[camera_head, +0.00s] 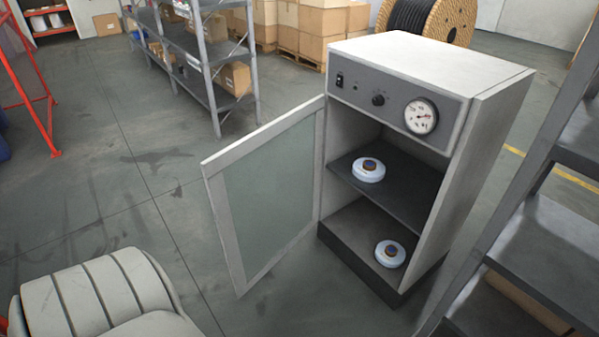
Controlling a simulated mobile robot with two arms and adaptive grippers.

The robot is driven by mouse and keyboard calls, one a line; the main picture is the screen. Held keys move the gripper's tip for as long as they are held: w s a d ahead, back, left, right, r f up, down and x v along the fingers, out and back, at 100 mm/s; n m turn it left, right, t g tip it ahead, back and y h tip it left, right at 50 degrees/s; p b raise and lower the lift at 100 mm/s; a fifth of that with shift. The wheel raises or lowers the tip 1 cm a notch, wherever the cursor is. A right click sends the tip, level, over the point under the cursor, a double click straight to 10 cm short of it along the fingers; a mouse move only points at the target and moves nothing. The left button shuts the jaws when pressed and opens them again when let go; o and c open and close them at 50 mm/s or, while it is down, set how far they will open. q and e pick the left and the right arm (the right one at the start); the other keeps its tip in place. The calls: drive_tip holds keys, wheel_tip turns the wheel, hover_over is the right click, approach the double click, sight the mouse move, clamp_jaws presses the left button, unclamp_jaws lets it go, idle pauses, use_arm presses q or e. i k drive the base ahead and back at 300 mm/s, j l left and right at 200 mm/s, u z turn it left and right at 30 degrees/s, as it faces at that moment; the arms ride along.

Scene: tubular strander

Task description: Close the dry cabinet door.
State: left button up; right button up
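The dry cabinet (440,75) is a white upright box with a grey control panel on its upper front. Its door (265,190) has a white frame with a greenish glass pane. The door stands wide open, hinged on the cabinet's left side and swung out to the left and toward me. Inside, one white round item (369,173) sits on the dark middle shelf (405,198) and another (389,255) on the cabinet floor. Neither of my grippers is in view.
A grey metal rack (545,235) stands close on the right. Another shelf rack (205,60), cardboard boxes (300,30) and a cable spool (425,18) stand behind. A red frame (35,90) is at the left.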

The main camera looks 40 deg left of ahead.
sight(304, 215)
drive_tip(key=j+z, duration=0.25)
drive_tip(key=j, duration=0.45)
drive_tip(key=j+z, duration=0.2)
drive_tip(key=j, duration=0.45)
drive_tip(key=k+j+z, duration=0.25)
drive_tip(key=j, duration=0.4)
drive_tip(key=k+j, duration=0.1)
drive_tip(key=j, duration=0.9)
drive_tip(key=k+j, duration=0.15)
drive_tip(key=j, duration=0.4)
drive_tip(key=k+j+z, duration=0.1)
drive_tip(key=j, duration=0.4)
drive_tip(key=k+j, duration=0.1)
drive_tip(key=j, duration=0.4)
drive_tip(key=k+j, duration=0.1)
drive_tip(key=j, duration=0.4)
